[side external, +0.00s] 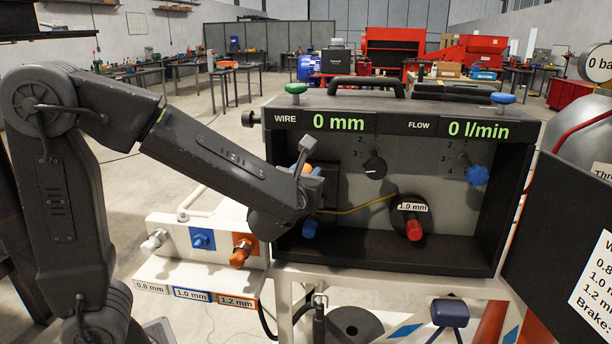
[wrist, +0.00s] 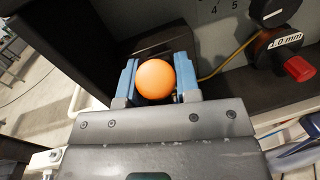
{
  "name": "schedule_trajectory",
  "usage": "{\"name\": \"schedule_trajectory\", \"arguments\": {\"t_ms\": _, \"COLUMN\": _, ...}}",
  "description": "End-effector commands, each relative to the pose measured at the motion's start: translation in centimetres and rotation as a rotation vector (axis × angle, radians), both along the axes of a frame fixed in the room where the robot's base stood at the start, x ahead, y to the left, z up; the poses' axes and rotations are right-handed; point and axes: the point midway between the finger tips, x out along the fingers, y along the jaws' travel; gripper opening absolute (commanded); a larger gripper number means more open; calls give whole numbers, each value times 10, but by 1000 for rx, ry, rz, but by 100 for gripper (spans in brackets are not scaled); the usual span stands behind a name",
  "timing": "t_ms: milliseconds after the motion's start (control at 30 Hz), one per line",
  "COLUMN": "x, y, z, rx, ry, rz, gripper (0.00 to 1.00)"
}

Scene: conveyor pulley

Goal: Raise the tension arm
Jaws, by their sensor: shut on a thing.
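An orange ball knob (wrist: 155,78) sits between the two blue jaws of my gripper (wrist: 157,88) in the wrist view, and the jaws are closed on it. It appears to be the end of the tension arm, whose lever is hidden behind the ball and my gripper. In the side external view the orange knob (side external: 306,169) shows in part at the left inside of the open feeder case (side external: 285,140), behind the end of my arm.
A spool labelled 1.0 mm (side external: 411,207) with a red knob holds a yellow wire (side external: 365,207) running left. A black dial (side external: 374,166) and a blue knob (side external: 477,176) are on the back panel. The displays (side external: 338,123) read 0 mm and 0 l/min.

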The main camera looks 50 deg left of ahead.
Motion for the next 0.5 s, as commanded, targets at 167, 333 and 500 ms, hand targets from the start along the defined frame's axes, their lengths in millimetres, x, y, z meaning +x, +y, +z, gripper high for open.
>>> {"name": "schedule_trajectory", "arguments": {"t_ms": 167, "x": -1, "y": -1, "z": -1, "rx": 8, "ry": -8, "rz": 0, "gripper": 0}}
{"name": "schedule_trajectory", "arguments": {"t_ms": 333, "x": -3, "y": -4, "z": -5, "rx": 53, "ry": -47, "rz": -3, "gripper": 0}}
{"name": "schedule_trajectory", "arguments": {"t_ms": 500, "x": -7, "y": -9, "z": -13, "rx": 129, "ry": -120, "rz": -3, "gripper": 0}}
